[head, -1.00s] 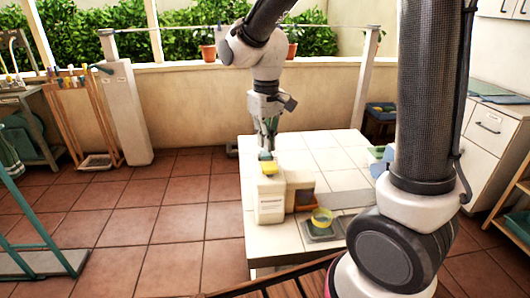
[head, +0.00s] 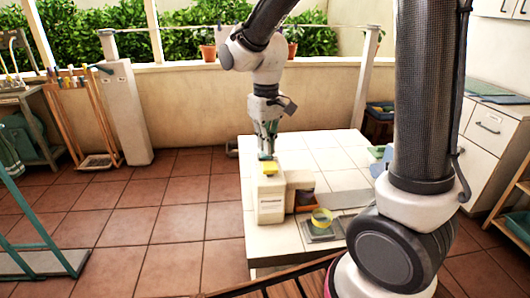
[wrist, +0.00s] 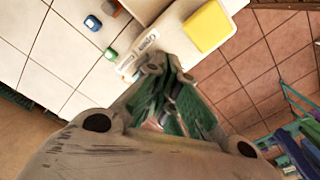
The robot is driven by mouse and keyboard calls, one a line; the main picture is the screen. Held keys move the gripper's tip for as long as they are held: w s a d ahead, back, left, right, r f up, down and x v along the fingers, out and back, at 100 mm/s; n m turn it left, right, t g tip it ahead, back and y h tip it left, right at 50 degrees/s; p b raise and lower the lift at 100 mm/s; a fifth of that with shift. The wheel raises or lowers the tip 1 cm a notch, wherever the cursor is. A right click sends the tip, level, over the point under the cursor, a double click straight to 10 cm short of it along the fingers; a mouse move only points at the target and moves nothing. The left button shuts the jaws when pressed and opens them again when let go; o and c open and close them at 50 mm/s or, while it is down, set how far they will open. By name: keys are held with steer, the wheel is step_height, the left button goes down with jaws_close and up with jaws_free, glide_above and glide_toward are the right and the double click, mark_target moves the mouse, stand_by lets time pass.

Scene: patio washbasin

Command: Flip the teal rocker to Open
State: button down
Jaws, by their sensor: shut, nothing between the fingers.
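My gripper (head: 267,148) is shut and empty, pointing down just above the back of the white box (head: 270,207) on the tiled table. In the wrist view its green-padded fingers (wrist: 172,80) reach over the edge of a pale panel (wrist: 147,52) with small printed labels. A bit of teal shows at the fingertips in the head view, but I cannot tell rocker from finger pads. The rocker's position is hidden by the fingers.
The white tiled table top (head: 335,160) is mostly clear behind. Small blue and teal pieces (wrist: 93,22) lie near the panel.

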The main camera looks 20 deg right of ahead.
mark_target(266, 155)
steer(key=shift+f, duration=0.9)
stand_by(0.3)
steer(key=shift+r, duration=3.55)
steer(key=s+d+r+m+t, duration=0.2)
steer(key=s+d, duration=0.5)
steer(key=s, duration=0.2)
steer(key=s+d+r+m+t, duration=0.1)
steer(key=s+d+r+t, duration=0.1)
steer(key=s+d, duration=0.6)
steer(key=shift+s+r+m, duration=0.4)
steer(key=shift+s+r, duration=0.45)
steer(key=shift+s, duration=0.15)
steer(key=shift+a, duration=0.15)
